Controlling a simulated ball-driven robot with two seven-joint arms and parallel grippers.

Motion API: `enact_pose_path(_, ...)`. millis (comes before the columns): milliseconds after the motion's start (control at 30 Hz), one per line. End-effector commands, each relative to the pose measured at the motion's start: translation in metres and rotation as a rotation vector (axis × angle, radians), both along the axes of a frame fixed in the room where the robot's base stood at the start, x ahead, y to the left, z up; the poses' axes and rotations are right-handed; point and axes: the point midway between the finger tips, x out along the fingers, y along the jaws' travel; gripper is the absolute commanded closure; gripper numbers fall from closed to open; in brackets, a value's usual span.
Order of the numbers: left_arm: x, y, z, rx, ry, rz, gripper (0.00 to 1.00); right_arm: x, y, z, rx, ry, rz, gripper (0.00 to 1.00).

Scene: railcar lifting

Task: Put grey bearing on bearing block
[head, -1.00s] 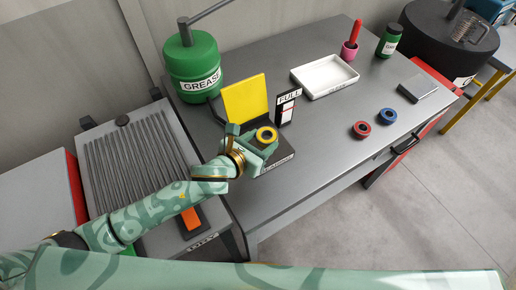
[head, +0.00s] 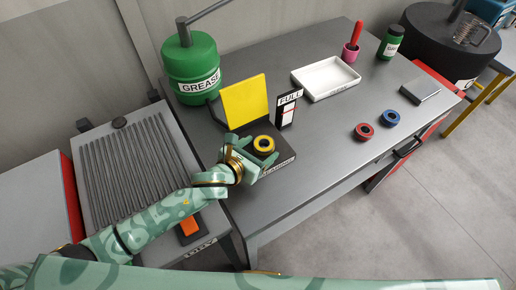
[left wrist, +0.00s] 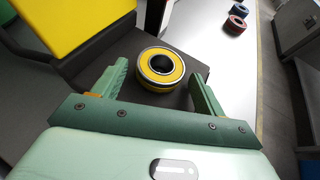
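No plainly grey bearing shows. A yellow bearing with silvery rims and a dark centre (head: 264,145) appears to sit on the dark bearing block (head: 284,163), in front of its upright yellow panel (head: 245,101). The bearing also shows in the left wrist view (left wrist: 160,68), lying flat with the dark block surface around it. My left gripper (head: 256,155) is at the block, its fingers on either side of the bearing. In the left wrist view the gripper (left wrist: 160,85) is open, with gaps between both fingers and the bearing. My right gripper is not in view.
A "FULL" gauge (head: 287,108) stands beside the block. A green grease tank (head: 193,65) is behind it. A red bearing (head: 364,131), a blue bearing (head: 390,118) and a white tray (head: 326,78) are to the right. Much of the bench front is clear.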

Motion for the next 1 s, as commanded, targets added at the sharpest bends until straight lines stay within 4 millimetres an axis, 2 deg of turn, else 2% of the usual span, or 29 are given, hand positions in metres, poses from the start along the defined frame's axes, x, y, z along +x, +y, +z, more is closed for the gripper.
enact_pose_path(267, -0.004, 0.003, 0.005, 0.001, 0.0, 0.0, 0.28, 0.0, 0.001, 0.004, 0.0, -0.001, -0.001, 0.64)
enact_pose_path(700, -0.076, 0.051, 0.041, 0.001, 0.001, -0.001, 0.28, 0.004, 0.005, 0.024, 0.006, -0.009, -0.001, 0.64)
enact_pose_path(833, -0.088, 0.059, 0.047, 0.002, 0.0, 0.001, 0.28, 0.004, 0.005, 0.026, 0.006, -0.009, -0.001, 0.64)
enact_pose_path(1000, -0.092, 0.062, 0.049, 0.0, 0.0, 0.001, 0.28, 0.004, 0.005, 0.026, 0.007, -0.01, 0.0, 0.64)
